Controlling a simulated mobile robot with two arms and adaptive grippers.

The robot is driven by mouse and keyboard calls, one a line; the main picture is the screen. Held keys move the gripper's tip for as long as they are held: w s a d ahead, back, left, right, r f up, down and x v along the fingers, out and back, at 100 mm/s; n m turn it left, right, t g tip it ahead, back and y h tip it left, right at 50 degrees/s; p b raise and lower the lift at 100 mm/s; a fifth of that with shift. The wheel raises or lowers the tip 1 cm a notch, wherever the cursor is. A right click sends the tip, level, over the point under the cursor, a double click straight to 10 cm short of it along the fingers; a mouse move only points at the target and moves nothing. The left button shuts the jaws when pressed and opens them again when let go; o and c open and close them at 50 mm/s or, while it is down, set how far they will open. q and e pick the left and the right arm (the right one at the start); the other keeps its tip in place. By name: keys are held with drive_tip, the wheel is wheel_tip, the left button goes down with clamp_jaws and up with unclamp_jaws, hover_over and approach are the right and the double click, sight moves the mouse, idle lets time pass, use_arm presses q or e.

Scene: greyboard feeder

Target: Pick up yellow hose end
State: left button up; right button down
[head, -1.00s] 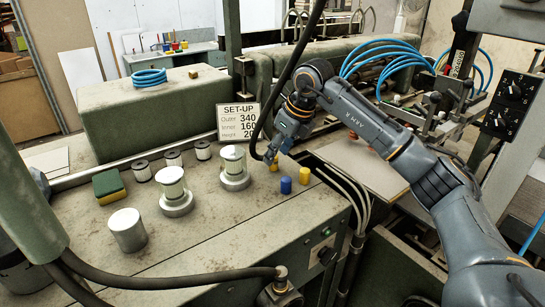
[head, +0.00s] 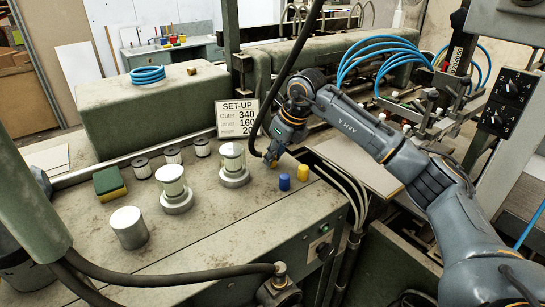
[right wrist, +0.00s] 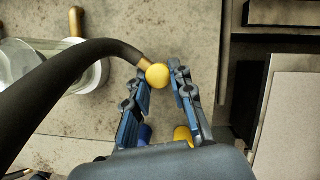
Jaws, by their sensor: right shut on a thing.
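The yellow hose end (right wrist: 158,76) is a rounded yellow cap on a short brass fitting at the end of a thick black hose (right wrist: 75,60). In the right wrist view it sits between the fingertips of my right gripper (right wrist: 160,80), which is shut on it. In the head view my right gripper (head: 272,153) is low over the machine top, with a little of the yellow end (head: 269,157) showing at its tips. The fingers hide most of the end there. My left gripper is not in view.
A blue peg (head: 284,182) and a yellow peg (head: 303,173) stand close by, near the machine top's front edge. A glass-and-metal cup (head: 233,165) is left of the gripper. The set-up sign (head: 238,117) stands behind. Blue hoses (head: 375,58) loop at back right.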

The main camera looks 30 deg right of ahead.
drive_tip(key=shift+r+b, duration=0.55)
drive_tip(key=shift+b, duration=0.05)
drive_tip(key=b+v, duration=0.1)
drive_tip(key=v, duration=0.1)
drive_tip(key=shift+w+a+r+b, duration=0.1)
drive_tip(key=shift+a+r+b, duration=0.1)
drive_tip(key=shift+r+b, duration=0.2)
drive_tip(key=s+a+r+b, duration=0.3)
drive_tip(key=s+r+b, duration=0.2)
drive_tip(key=s+r, duration=0.4)
drive_tip(key=s, duration=0.4)
drive_tip(key=shift+r, duration=0.15)
drive_tip(key=shift+a, duration=0.1)
